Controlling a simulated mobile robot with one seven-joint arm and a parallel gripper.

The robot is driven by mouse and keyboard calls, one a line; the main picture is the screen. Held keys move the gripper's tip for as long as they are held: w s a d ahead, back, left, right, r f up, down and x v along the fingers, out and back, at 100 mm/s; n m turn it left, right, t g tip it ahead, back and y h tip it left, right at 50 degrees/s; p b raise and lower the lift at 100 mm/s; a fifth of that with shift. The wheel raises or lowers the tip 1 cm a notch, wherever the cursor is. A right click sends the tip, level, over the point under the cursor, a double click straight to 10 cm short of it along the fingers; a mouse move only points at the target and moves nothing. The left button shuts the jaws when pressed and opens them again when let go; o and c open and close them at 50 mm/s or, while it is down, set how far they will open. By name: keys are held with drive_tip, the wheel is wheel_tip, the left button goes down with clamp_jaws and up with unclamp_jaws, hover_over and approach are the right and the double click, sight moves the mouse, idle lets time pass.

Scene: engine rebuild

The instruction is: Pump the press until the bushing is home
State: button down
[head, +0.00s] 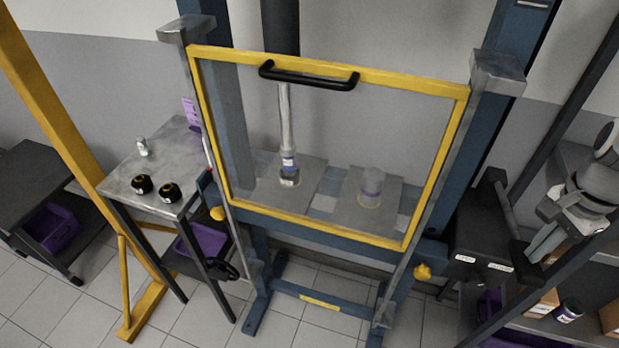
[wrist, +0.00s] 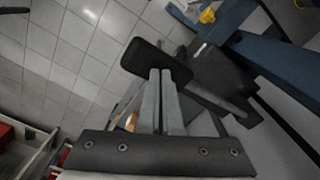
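The blue press (head: 345,238) stands in the middle of the head view. Behind its clear guard, the silver ram (head: 286,120) reaches down to a small labelled piece (head: 289,165), perhaps the bushing, over a metal part. I cannot tell how deep it sits. The dark pump unit (head: 480,225) is at the press's right side, with a black lever (head: 522,254). My gripper (head: 532,248) is at the lever's end. In the wrist view the two grey fingers (wrist: 161,75) are together, tips against the black lever grip (wrist: 152,56); nothing shows between them.
The yellow-framed guard (head: 213,140) with a black handle (head: 310,77) covers the press front. Another cylinder (head: 372,184) stands behind it. A side table (head: 160,165) at left holds two black round parts. Shelves (head: 595,285) with boxes lie below my arm at right.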

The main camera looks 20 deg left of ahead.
wheel_tip(320, 180, down, 14)
drive_tip(key=b, duration=1.1)
wheel_tip(320, 180, up, 16)
drive_tip(key=p, duration=1.4)
drive_tip(key=shift+r, duration=0.2)
drive_tip(key=shift+f, duration=0.1)
wheel_tip(320, 180, down, 11)
drive_tip(key=b, duration=0.8)
drive_tip(key=shift+b, duration=0.3)
wheel_tip(320, 180, up, 11)
drive_tip(key=p, duration=0.9)
drive_tip(key=shift+f, duration=0.15)
drive_tip(key=shift+r, duration=0.25)
